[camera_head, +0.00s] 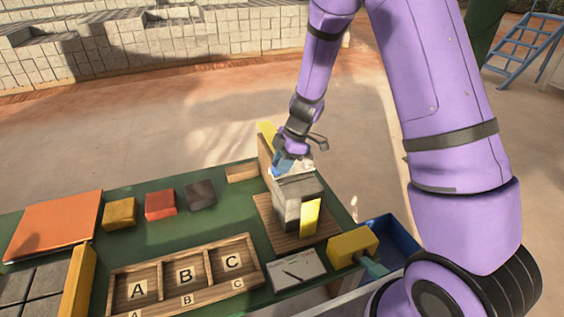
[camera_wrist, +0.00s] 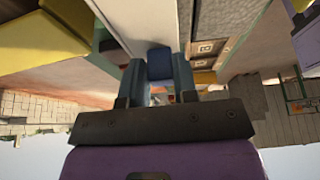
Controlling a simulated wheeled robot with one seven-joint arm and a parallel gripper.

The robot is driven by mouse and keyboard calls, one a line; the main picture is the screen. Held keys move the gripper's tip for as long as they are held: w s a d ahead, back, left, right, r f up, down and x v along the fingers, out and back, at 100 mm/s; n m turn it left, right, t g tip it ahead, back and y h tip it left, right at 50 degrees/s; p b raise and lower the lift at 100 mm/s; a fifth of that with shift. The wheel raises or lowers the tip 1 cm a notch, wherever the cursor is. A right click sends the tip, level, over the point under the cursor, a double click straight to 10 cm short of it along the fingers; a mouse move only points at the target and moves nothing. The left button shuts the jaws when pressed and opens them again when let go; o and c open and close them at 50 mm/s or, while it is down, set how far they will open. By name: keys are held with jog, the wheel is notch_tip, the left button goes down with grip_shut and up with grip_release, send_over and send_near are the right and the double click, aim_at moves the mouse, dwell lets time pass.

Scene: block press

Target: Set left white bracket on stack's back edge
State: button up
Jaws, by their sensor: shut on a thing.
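The stack of grey blocks (camera_head: 293,209) stands on a slatted wooden base (camera_head: 265,208) at the right of the green table. A yellow bracket (camera_head: 311,217) stands against its front side. My gripper (camera_head: 282,165) is at the stack's top back edge. Its teal fingers (camera_wrist: 160,80) are shut on a blue piece (camera_wrist: 160,62) that appears to be the grip of the white bracket. The white bracket (camera_head: 303,163) shows partly at the stack's back top, and a pale surface lies beyond the blue piece in the wrist view. Whether the bracket touches the stack is hidden.
A wooden board (camera_head: 265,157) and a yellow upright piece (camera_head: 267,130) rise close behind the stack. A lettered wooden tray (camera_head: 210,292), a gauge card (camera_head: 296,272), a yellow block (camera_head: 352,245) and a blue bin (camera_head: 397,232) lie nearer. Several coloured blocks are at left.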

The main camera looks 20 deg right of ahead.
jog(key=shift+f, duration=0.35)
dwell(0.3)
jog(key=o, duration=1)
